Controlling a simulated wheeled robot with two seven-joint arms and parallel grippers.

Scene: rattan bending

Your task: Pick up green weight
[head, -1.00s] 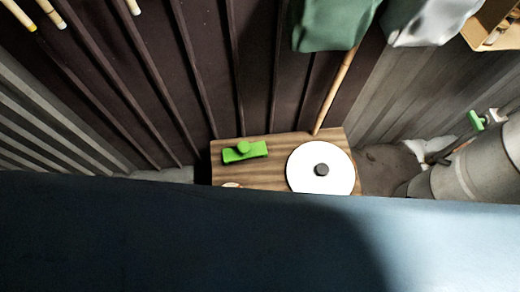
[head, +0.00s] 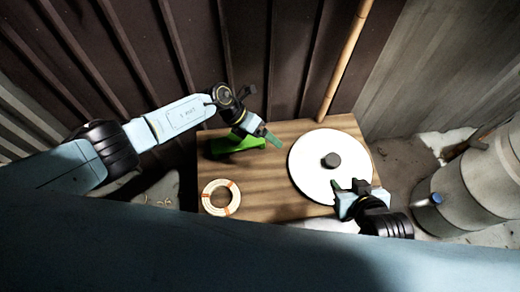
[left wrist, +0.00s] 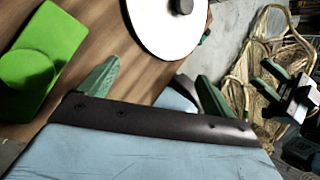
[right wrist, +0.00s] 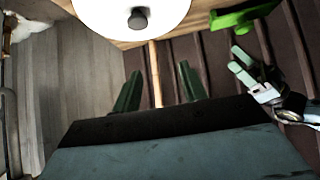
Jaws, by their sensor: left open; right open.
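The green weight (head: 232,146), a flat bright green block with a round knob, lies at the back left of the wooden table (head: 265,205). My left arm partly covers it in the head view. In the left wrist view the green weight (left wrist: 38,58) lies left of my open, empty left gripper (left wrist: 155,82), apart from its fingers. In the head view the left gripper (head: 268,138) is over the weight's right end. The weight (right wrist: 243,15) also shows in the right wrist view. My right gripper (head: 349,188) is open and empty over the front right of the white disc.
A white disc with a black knob (head: 309,168) covers the table's right side. A tape-like ring (head: 221,184) lies at the front left. A bamboo pole (head: 345,65) stands behind the table against the dark ribbed wall. A grey barrel (head: 465,190) stands at the right.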

